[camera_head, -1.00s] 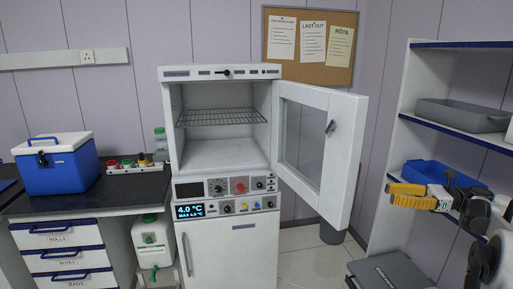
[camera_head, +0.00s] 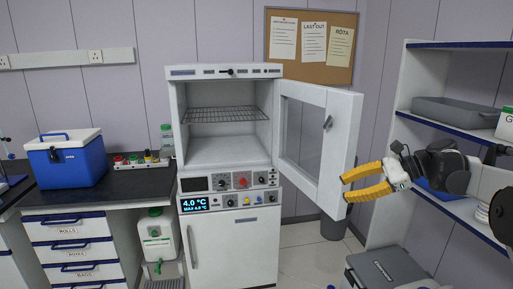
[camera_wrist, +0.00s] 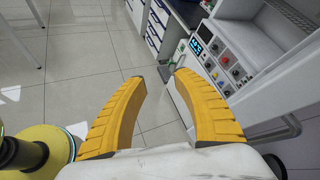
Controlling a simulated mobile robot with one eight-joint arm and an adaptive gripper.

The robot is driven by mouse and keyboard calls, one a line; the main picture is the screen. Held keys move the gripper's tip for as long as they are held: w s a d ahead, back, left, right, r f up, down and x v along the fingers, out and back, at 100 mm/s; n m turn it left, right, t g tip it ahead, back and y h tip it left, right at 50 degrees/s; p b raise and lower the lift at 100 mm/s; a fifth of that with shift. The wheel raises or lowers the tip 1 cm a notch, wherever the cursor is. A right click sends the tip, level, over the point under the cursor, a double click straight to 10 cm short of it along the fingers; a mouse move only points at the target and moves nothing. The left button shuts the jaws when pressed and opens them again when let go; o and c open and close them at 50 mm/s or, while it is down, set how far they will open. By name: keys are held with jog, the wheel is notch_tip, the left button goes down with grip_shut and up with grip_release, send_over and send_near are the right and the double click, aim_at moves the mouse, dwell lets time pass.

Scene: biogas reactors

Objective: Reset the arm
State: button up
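My gripper (camera_head: 345,187) is at the right of the head view, in front of the shelf unit and just right of the open cabinet door. Its two yellow fingers are spread apart and point left. In the wrist view my gripper (camera_wrist: 157,75) shows both fingers apart with nothing between them, above the tiled floor.
The white cabinet (camera_head: 225,150) stands with its glass door (camera_head: 308,135) swung open toward my gripper. A shelf unit (camera_head: 452,131) holding a grey tray (camera_head: 455,113) is behind my arm. A blue cooler (camera_head: 68,162) sits on the left counter. Tiled floor (camera_wrist: 85,60) lies open below.

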jog(key=s+a+f+n+h, duration=0.2)
jog(key=s+a+n+h, duration=0.15)
jog(key=s, duration=0.45)
jog(key=s+a+f+n+h, duration=0.25)
jog(key=s+a+n, duration=0.2)
jog(key=s, duration=0.45)
jog(key=s+f+n+t+h, duration=0.1)
jog(key=s+f+n+h, duration=0.1)
jog(key=s, duration=0.4)
jog(key=s+d+f+n+t+h, duration=0.1)
jog(key=s+f+n+t+h, duration=0.1)
jog(key=s+f+n, duration=0.3)
jog(key=shift+s+d+n+h, duration=0.15)
jog(key=shift+s+n+h, duration=0.55)
jog(key=shift+s+n, duration=0.3)
